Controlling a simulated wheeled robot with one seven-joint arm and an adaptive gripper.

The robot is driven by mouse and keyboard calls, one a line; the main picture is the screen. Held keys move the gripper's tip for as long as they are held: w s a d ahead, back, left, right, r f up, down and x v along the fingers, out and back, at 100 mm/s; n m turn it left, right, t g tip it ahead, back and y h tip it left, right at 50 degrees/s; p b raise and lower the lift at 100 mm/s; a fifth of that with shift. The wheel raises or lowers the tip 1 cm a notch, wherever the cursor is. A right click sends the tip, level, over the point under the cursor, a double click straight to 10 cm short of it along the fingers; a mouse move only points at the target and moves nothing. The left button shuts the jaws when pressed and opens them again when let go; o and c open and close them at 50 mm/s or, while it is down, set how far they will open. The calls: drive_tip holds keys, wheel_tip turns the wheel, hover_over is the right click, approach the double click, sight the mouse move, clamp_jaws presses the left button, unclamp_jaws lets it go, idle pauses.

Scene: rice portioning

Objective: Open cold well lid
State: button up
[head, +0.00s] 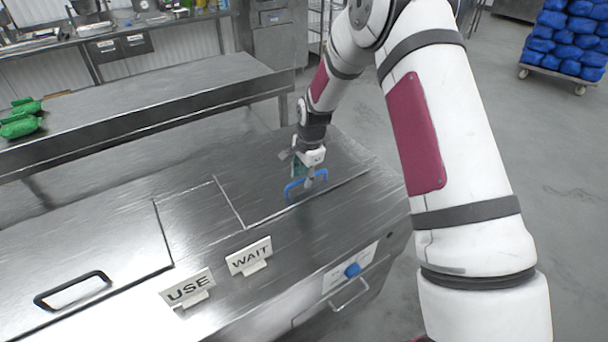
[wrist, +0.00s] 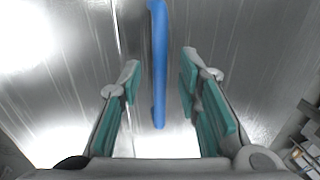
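The cold well lid is a flat steel panel, and I take it to be the one (head: 255,192) with the blue handle (head: 296,187) on the right part of the counter. My gripper (head: 306,176) is right at the blue handle in the head view. In the wrist view the blue handle (wrist: 158,70) runs between the two teal-padded fingers of my gripper (wrist: 158,85). The fingers are spread, with a gap on each side of the handle. The lid lies flat and shut. A second lid (head: 120,240) with a black handle (head: 72,290) lies shut at the left.
A "USE" sign (head: 187,288) and a "WAIT" sign (head: 249,256) stand on the counter near its front. A blue knob (head: 353,270) is on the front face. A steel table (head: 150,100) with green packs (head: 20,122) stands behind. Floor is open at the right.

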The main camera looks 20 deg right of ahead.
clamp_jaws()
drive_tip(key=shift+r, duration=0.1)
